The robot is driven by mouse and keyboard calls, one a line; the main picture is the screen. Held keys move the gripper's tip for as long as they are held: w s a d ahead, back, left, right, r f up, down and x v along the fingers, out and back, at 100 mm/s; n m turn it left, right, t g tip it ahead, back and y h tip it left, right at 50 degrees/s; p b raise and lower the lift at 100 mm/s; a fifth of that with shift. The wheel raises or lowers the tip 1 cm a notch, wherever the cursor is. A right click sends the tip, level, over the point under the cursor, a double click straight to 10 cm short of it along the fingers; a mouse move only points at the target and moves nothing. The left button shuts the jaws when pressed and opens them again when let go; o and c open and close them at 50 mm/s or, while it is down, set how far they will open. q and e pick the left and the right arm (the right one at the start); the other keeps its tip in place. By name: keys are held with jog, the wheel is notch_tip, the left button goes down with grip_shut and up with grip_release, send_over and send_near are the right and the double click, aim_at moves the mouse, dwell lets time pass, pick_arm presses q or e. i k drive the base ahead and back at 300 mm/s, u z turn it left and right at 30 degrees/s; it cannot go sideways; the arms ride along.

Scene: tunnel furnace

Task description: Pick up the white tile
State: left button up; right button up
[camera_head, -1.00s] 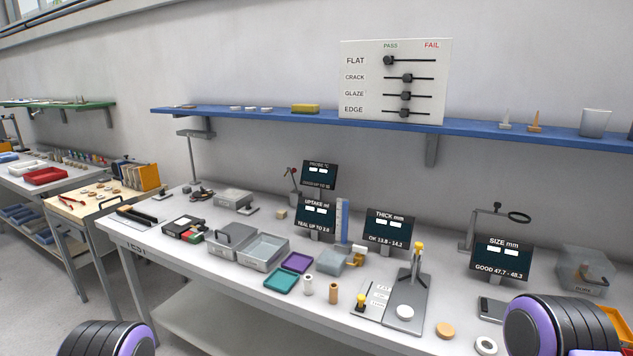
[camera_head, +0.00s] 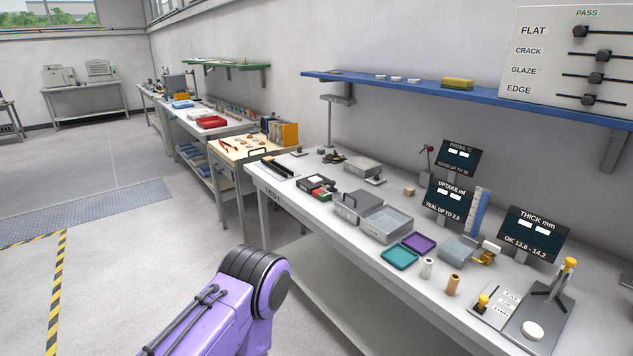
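A round white disc (camera_head: 532,330), which looks like a white tile, lies on the grey base of the thickness gauge (camera_head: 540,310) at the bottom right. Several small flat white pieces (camera_head: 397,79) lie on the blue wall shelf; they are too small to tell apart. A purple and black link of my arm shows at the bottom centre, in front of the bench and away from the disc. Neither of my grippers is in view.
A wooden-topped table (camera_head: 240,148) stands beyond. The floor at the left (camera_head: 120,260) is clear.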

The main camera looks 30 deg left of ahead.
aim_at(314, 180)
jog(key=u, duration=0.25)
jog(key=k, duration=0.95)
jog(key=u, duration=1.5)
jog(key=i, duration=1.55)
jog(key=z, duration=0.25)
jog(key=i, duration=0.8)
jog(key=z, duration=0.65)
